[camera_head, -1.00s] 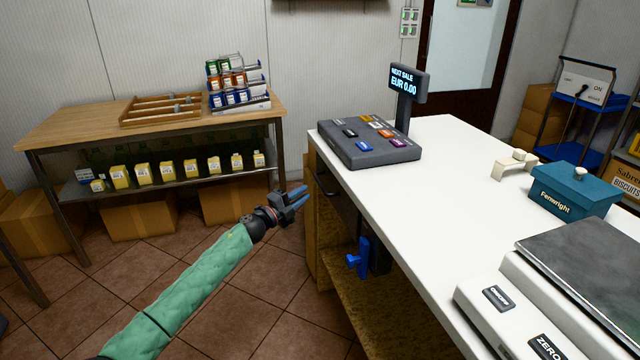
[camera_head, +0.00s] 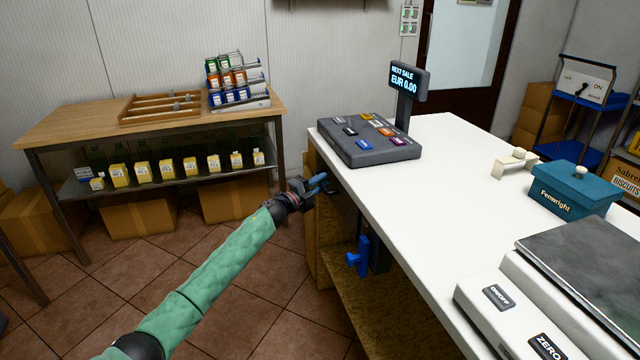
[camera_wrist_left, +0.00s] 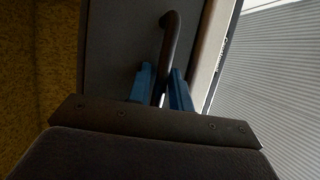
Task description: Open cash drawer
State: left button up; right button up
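The cash drawer is set under the white counter's left edge; its dark front (camera_wrist_left: 110,50) fills the middle of the left wrist view. A dark bar handle (camera_wrist_left: 170,35) sticks out from that front. My left gripper (camera_head: 320,181) is at the drawer front in the head view. In the left wrist view its two blue fingers (camera_wrist_left: 162,88) are apart, one on each side of the handle. Whether they touch the handle I cannot tell. The drawer appears closed, though the arm hides part of it. My right gripper is not in view.
The white counter (camera_head: 440,200) holds a register keypad (camera_head: 368,142), a teal box (camera_head: 573,190) and a scale (camera_head: 590,270). A blue clamp-like object (camera_head: 358,257) hangs below the counter. A wooden table (camera_head: 85,122) stands at left; floor between is clear.

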pick_arm(q)
grip_shut()
jog(key=shift+a, duration=0.1)
